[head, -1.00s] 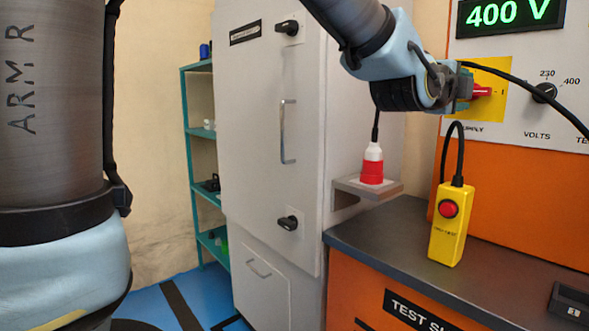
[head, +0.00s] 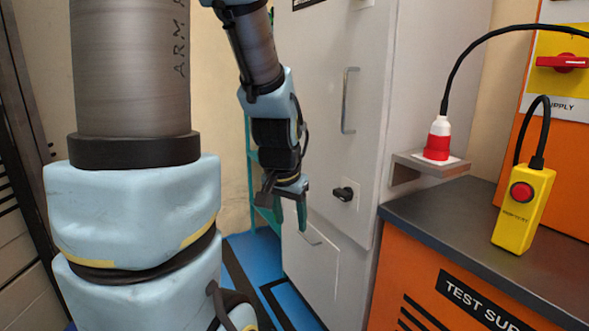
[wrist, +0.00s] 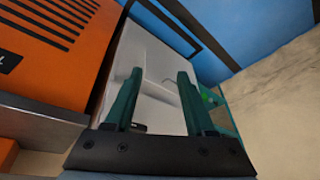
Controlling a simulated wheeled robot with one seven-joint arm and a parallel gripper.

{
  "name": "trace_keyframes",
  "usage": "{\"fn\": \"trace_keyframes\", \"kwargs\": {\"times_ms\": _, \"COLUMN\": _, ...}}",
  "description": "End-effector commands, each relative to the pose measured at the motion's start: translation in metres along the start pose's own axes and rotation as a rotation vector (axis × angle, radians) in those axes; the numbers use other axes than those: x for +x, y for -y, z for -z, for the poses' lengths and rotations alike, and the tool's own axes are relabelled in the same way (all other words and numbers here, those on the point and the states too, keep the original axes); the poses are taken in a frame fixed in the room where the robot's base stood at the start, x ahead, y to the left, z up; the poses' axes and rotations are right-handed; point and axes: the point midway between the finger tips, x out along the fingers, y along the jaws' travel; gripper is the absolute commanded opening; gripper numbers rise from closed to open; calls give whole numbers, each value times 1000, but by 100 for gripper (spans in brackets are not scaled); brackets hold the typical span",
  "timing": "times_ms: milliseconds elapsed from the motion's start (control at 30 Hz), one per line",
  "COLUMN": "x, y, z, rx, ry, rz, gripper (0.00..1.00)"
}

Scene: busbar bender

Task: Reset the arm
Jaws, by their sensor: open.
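My gripper (head: 290,212) hangs pointing down in front of the grey cabinet (head: 325,120) in the head view. Its two green fingers are apart with nothing between them. In the wrist view my gripper (wrist: 155,95) also shows open and empty, with the cabinet's grey front (wrist: 150,60) beyond the fingers. My arm is bent, with the forearm coming down from the top of the picture.
The orange test bench (head: 415,290) stands at right, with a yellow push-button box (head: 523,210) on its dark top. A red-and-white plug (head: 438,140) sits on a small shelf (head: 405,163). A red switch (head: 562,63) is on the panel. Blue floor (head: 255,255) lies below.

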Motion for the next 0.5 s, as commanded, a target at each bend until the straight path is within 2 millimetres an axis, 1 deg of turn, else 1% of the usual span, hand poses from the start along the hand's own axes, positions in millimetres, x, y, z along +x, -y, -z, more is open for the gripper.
{"fn": "trace_keyframes", "kwargs": {"times_ms": 33, "x": 2, "y": 9, "z": -16, "rx": -75, "ry": 43, "rz": 3, "gripper": 55}}
{"fn": "trace_keyframes", "kwargs": {"times_ms": 100, "x": 3, "y": 17, "z": -37, "rx": -174, "ry": 99, "rz": 5, "gripper": 55}}
{"fn": "trace_keyframes", "kwargs": {"times_ms": 267, "x": 3, "y": 30, "z": -82, "rx": -390, "ry": 220, "rz": 16, "gripper": 55}}
{"fn": "trace_keyframes", "kwargs": {"times_ms": 300, "x": -11, "y": 29, "z": -74, "rx": -380, "ry": 213, "rz": 15, "gripper": 55}}
{"fn": "trace_keyframes", "kwargs": {"times_ms": 500, "x": -43, "y": 31, "z": -61, "rx": -372, "ry": 210, "rz": 14, "gripper": 55}}
